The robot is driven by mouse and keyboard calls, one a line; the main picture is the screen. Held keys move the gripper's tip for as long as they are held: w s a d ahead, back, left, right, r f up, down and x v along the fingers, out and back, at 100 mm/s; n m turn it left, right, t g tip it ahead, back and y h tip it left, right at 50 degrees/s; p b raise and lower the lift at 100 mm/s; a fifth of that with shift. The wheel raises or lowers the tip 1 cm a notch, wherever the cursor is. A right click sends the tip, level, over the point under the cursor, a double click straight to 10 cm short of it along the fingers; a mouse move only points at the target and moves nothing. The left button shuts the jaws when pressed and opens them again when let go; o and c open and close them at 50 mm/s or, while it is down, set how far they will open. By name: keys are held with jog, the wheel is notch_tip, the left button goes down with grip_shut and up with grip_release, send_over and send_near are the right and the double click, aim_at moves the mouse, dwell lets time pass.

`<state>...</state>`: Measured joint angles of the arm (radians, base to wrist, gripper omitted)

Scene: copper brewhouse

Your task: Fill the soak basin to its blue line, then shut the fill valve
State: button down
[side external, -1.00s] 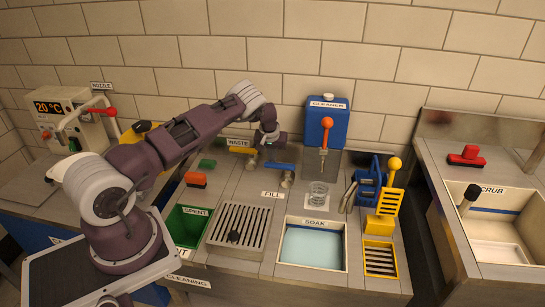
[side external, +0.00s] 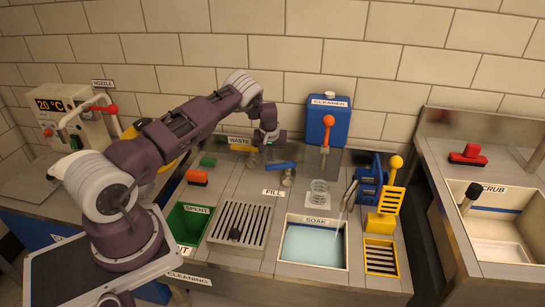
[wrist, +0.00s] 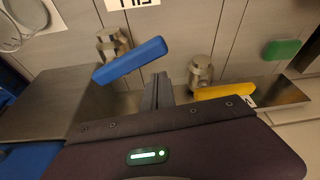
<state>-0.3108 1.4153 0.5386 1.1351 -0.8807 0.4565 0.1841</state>
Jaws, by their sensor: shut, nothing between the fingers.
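The soak basin (side external: 283,262) holds pale blue water (side external: 312,246). A thin stream (side external: 339,222) runs from the curved spout (side external: 348,197) into its right side. I cannot make out the blue line in it. The fill valve's blue lever (side external: 281,165) is behind the FILL label; in the wrist view the blue lever (wrist: 130,60) lies slanted beside its metal valve body (wrist: 112,42). My gripper (side external: 268,139) is shut and empty behind the lever. In the wrist view my gripper (wrist: 158,82) is just right of the lever's end; contact is unclear.
The yellow WASTE lever (wrist: 225,91) is close on the gripper's right in the wrist view. A blue cleaner tank (side external: 327,124) with a red-knobbed tap stands right of the gripper. A glass (side external: 319,192), blue caddy (side external: 368,183) and drain grate (side external: 238,225) surround the basin.

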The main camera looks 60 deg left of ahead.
notch_tip(320, 180, up, 9)
jog(key=shift+s+d+r, duration=0.2)
jog(key=shift+d, duration=0.25)
dwell(0.3)
